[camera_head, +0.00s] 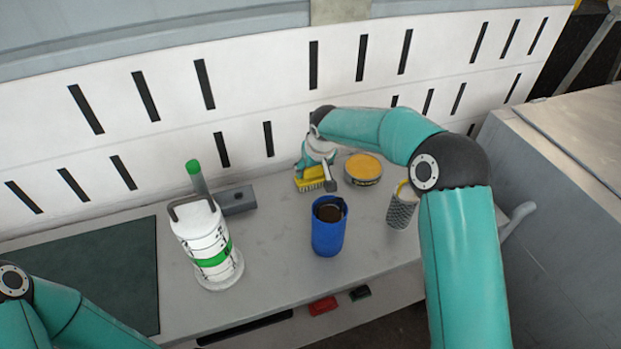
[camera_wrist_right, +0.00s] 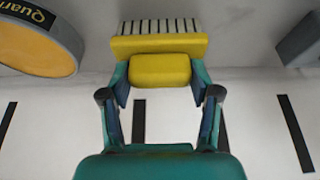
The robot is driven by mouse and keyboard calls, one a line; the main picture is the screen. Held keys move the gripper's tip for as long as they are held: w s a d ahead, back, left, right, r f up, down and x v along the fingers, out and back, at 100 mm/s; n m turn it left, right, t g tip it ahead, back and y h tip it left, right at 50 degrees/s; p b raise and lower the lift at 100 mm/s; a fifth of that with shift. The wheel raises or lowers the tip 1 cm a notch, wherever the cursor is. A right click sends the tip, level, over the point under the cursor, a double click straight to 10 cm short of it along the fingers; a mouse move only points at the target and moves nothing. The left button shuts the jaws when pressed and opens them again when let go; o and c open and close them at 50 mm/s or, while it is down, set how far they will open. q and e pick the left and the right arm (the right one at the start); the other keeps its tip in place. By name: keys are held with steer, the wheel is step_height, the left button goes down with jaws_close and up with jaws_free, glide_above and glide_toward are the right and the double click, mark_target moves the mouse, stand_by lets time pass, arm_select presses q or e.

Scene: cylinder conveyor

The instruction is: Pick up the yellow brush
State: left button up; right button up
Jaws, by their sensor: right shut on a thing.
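The yellow brush (camera_head: 311,178) is at the back of the grey bench, near the white slotted wall. In the right wrist view the brush (camera_wrist_right: 160,70) shows its yellow block and handle, with pale bristles on the far side. My right gripper (camera_wrist_right: 160,88) is shut on the yellow handle, one finger on each side. In the head view my right gripper (camera_head: 318,165) is at the brush, and partly covers it. I cannot tell whether the brush still touches the bench. My left arm shows at the lower left, but its gripper is out of view.
A yellow-topped round tin (camera_head: 362,168) stands close right of the brush; it also shows in the wrist view (camera_wrist_right: 35,42). A blue cup (camera_head: 328,235), a white-and-green canister (camera_head: 208,245), a grey block (camera_head: 237,200) and a mesh cup (camera_head: 401,212) stand on the bench (camera_head: 285,280).

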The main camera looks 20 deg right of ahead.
steer(key=c, duration=0.3)
steer(key=shift+r, duration=0.1)
step_height(320, 180, up, 20)
steer(key=p, duration=0.2)
stand_by(0.5)
steer(key=o, duration=0.7)
steer(key=c, duration=0.5)
